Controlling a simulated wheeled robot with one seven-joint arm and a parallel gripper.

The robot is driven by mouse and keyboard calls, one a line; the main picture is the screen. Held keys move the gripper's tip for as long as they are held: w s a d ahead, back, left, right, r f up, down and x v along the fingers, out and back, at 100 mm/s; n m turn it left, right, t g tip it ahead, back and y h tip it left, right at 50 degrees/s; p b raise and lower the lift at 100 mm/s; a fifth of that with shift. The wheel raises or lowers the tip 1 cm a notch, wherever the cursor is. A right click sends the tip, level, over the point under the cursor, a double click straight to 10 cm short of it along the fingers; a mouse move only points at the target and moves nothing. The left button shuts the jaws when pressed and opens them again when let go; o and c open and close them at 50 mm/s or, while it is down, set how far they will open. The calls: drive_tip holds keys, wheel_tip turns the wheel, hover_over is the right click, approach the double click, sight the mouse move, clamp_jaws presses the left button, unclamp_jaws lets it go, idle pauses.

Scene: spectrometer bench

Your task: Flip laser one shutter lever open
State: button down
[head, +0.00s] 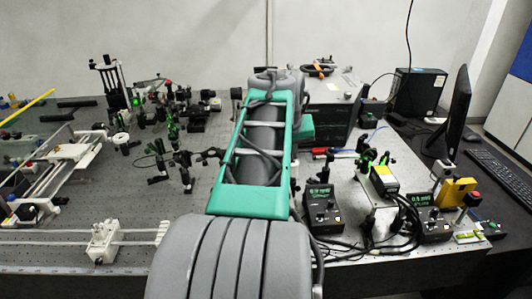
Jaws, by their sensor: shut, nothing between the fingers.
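My own grey and green arm reaches forward over the middle of the bench, and my gripper is hidden behind it. I cannot make out a shutter lever or a label for laser one.
The perforated optical bench (150,208) carries several optic mounts (168,125) at left. A white rail carriage (103,242) lies front left. A yellow block (456,191), monitor (460,113) and keyboard (497,172) are at right. Black cables (370,235) run along the front right.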

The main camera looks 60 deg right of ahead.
drive_tip(key=shift+w, duration=0.1)
drive_tip(key=shift+w+a+f, duration=0.35)
drive_tip(key=shift+w+a, duration=0.1)
drive_tip(key=shift+w, duration=0.05)
drive_tip(key=r+p, duration=0.1)
drive_tip(key=w+a+r+p, duration=0.1)
drive_tip(key=r, duration=0.1)
drive_tip(key=a+r+p, duration=0.1)
drive_tip(key=shift+w+r, duration=0.3)
drive_tip(key=s+r+b, duration=0.1)
drive_tip(key=s+r, duration=0.5)
drive_tip(key=shift+a+r+b, duration=0.3)
drive_tip(key=shift+a+r, duration=0.1)
drive_tip(key=shift+s, duration=0.1)
